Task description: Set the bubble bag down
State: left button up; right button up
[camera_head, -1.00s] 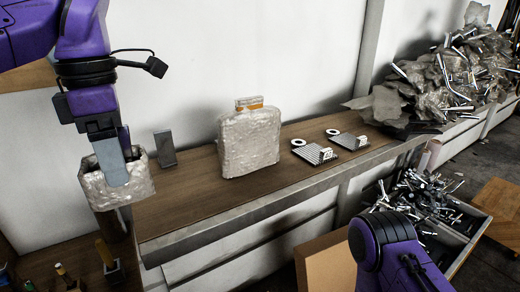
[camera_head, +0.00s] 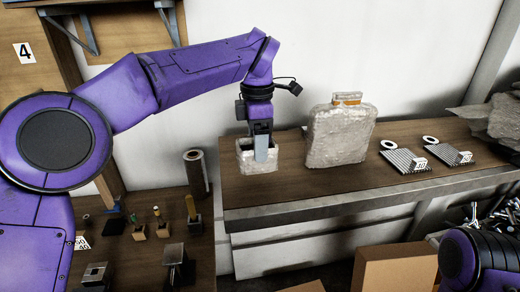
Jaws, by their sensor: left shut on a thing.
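My left gripper (camera_head: 262,152) points straight down, and its fingers go into the open top of a small whitish bubble bag (camera_head: 247,163). It is shut on the bag. The bag is upright over the left end of the wooden bench (camera_head: 300,188), its base close to the bench top; I cannot tell whether they touch. My right gripper is out of view.
A larger bubble-wrapped pack (camera_head: 338,138) with an orange-and-white label stands to the bag's right. Two striped plates (camera_head: 404,160) with white rings lie further right. A lower table (camera_head: 145,262) at left holds small tools. A cardboard box (camera_head: 400,272) is below the bench.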

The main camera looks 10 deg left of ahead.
pick_arm(q)
jog(key=f, duration=0.2)
jog(key=w+f, duration=0.1)
jog(key=f, duration=0.1)
jog(key=shift+w+d+f, duration=0.15)
jog(key=shift+d+f, duration=0.05)
jog(key=shift+f, duration=0.15)
jog(key=o, duration=1)
notch_tip(320, 180, up, 12)
jog(key=p, duration=0.3)
jog(key=shift+a, duration=0.1)
